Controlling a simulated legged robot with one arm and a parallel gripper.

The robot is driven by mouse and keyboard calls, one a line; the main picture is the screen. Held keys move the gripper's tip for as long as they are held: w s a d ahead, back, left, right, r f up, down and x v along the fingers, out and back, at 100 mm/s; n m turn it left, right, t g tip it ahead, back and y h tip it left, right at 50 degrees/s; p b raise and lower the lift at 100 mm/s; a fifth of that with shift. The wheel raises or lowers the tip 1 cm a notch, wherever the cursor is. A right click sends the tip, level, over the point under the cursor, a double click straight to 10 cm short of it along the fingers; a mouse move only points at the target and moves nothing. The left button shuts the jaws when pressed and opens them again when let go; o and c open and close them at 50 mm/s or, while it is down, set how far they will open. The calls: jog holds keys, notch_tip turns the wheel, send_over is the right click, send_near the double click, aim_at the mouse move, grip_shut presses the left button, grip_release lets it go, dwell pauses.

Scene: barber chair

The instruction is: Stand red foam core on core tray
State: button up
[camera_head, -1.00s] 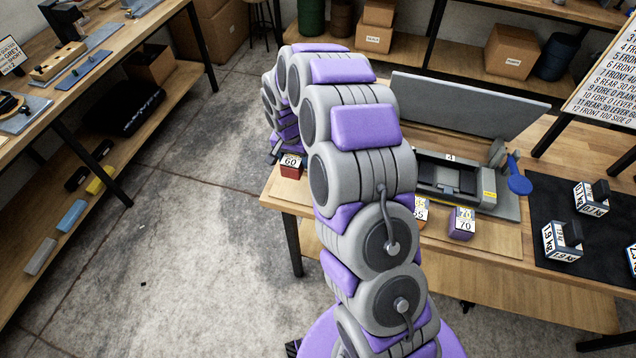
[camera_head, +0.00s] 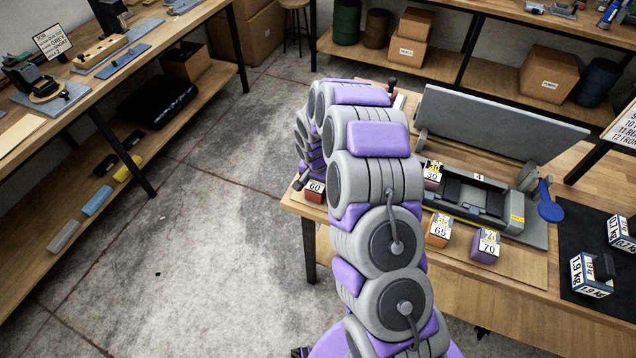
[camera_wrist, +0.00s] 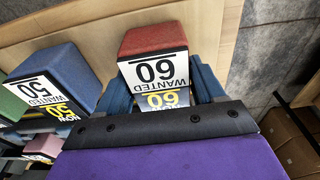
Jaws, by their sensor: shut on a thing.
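The red foam core (camera_wrist: 153,38) is a small block with white "60 WANTED" and yellow "60 NOW" labels. In the wrist view it sits between the blue fingers of my gripper (camera_wrist: 163,90), which is shut on it. In the head view the red core (camera_head: 314,195) shows at the left end of the table, beside my arm; my gripper is mostly hidden there. A pale wooden board, apparently the core tray (camera_head: 518,266), lies along the table's front. I cannot tell whether the red core touches it.
An orange core (camera_head: 438,230) marked 65 and a purple core (camera_head: 486,244) marked 70 stand on the board. A blue core (camera_wrist: 58,75) marked 50 is close beside the red one.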

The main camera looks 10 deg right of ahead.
aim_at(315, 185)
jog(key=o, duration=1.1)
jog(key=shift+a+f, duration=0.1)
jog(key=shift+a, duration=0.1)
jog(key=shift+c, duration=0.2)
jog(key=shift+d, duration=0.1)
jog(key=shift+r, duration=0.3)
notch_tip(315, 185, up, 12)
jog(key=s+p, duration=0.1)
jog(key=shift+s+a+f, duration=0.15)
jog(key=shift+a+f, duration=0.05)
jog(key=shift+a, duration=0.25)
jog(key=s+r+n+g, duration=0.1)
jog(key=s+r+n, duration=0.1)
jog(key=s+r, duration=0.65)
jog(key=s+r+n+g, duration=0.15)
jog(key=s+r, duration=0.35)
jog(key=s, duration=0.6)
jog(key=s+r+n, duration=0.2)
jog(key=s, duration=0.8)
jog(key=s+r+n, duration=0.1)
jog(key=s, duration=1)
jog(key=shift+s+d+r+n+y, duration=0.2)
jog(key=shift+d+r+n+y, duration=0.15)
jog(key=shift+d+r+y, duration=0.1)
